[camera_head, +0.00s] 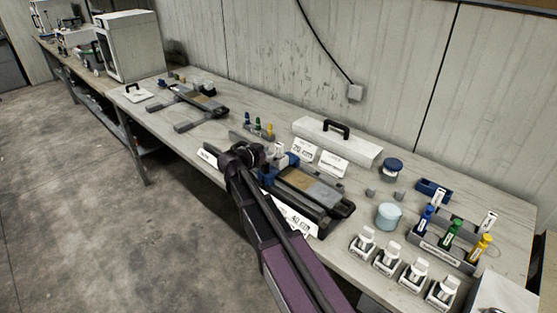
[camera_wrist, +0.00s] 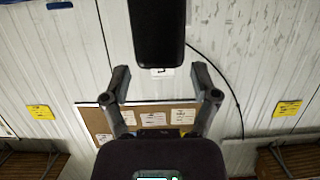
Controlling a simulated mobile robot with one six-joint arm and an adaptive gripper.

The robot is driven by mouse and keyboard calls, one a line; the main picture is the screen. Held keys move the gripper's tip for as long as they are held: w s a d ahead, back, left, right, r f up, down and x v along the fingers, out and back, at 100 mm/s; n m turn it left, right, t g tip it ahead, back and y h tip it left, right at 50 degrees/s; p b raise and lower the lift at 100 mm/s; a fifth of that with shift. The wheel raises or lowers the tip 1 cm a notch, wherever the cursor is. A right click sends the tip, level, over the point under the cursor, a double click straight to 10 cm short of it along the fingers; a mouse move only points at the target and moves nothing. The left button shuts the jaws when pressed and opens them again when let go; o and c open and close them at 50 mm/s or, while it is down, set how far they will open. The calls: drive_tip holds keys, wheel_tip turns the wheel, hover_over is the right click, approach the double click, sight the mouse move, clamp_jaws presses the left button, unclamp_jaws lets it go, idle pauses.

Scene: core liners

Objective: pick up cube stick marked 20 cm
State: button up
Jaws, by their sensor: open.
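I cannot make out a cube stick marked 20 cm in either view. In the head view a white card (camera_head: 302,151), which seems to read 20, stands behind a dark tray device (camera_head: 318,191) with a tan top. Another white card, seemingly marked 40 (camera_head: 299,219), is at the device's front edge. My arm crosses in front of the device and hides part of it. In the wrist view my gripper (camera_wrist: 160,74) is open, with nothing visible between its fingers, and faces the wall.
A long white case (camera_head: 338,143) lies at the back of the bench. To the right are a light-blue jar (camera_head: 388,216), several small white bottles in holders, and a grey rack (camera_head: 444,249) of coloured bottles. A similar device (camera_head: 199,100) stands at left. The wrist view shows a corkboard (camera_wrist: 149,105).

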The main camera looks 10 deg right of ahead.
sight(277, 152)
drive_tip(key=x, duration=0.1)
drive_tip(key=b+x, duration=0.1)
drive_tip(key=x, duration=0.1)
drive_tip(key=shift+w+f, duration=0.1)
drive_tip(key=shift+f, duration=0.2)
drive_tip(key=shift+w+d+f, duration=0.1)
drive_tip(key=shift+w+d, duration=0.2)
drive_tip(key=shift+d, duration=0.15)
